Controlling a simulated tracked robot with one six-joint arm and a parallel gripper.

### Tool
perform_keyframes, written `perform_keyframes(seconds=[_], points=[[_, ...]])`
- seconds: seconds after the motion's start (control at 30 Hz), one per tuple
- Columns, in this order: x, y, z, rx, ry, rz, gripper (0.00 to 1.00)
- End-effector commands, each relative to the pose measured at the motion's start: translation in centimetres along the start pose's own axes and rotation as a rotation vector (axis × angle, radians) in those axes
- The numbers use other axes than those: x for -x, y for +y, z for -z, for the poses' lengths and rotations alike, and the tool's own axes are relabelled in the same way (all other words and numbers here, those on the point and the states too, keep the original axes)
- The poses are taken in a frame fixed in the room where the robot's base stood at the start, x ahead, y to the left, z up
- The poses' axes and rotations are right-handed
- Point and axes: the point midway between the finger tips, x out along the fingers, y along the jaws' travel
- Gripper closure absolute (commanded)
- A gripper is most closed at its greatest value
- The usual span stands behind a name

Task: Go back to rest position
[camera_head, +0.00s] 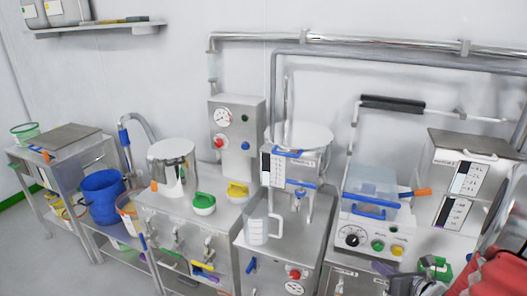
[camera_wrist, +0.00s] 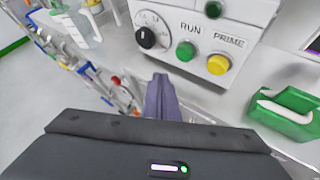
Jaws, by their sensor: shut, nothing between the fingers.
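My gripper (camera_wrist: 162,82) shows in the wrist view as two purple-grey fingers pressed together, with nothing between them. It hangs in front of a control panel with a black dial (camera_wrist: 150,32), a green RUN button (camera_wrist: 185,51) and a yellow PRIME button (camera_wrist: 218,64). The fingertips are apart from these buttons, just below the dial. In the head view, my gripper (camera_head: 383,267) is at the bottom right, beside my red arm, in front of the same pump unit (camera_head: 368,238). The arm partly hides the right-hand cabinet.
In the head view, a clear jug (camera_head: 256,230), steel pot (camera_head: 172,168), blue bucket (camera_head: 102,197) and green and yellow handled items (camera_head: 204,203) stand leftward. Pipes (camera_head: 370,45) run along the wall.

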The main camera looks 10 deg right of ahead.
Motion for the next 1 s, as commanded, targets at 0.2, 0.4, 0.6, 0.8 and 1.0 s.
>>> perform_keyframes(seconds=[0.2,0.4,0.6,0.8,1.0], points=[[0.0,0.8,0.7,0.102,0.025,-0.032,1.00],[0.8,4.2,3.4,0.331,0.114,-0.174,1.00],[2.7,9.0,4.4,0.661,0.188,-0.359,1.00],[5.0,13.9,4.9,1.030,0.248,-0.561,1.00],[7.7,17.6,5.1,1.403,0.297,-0.749,1.00]])
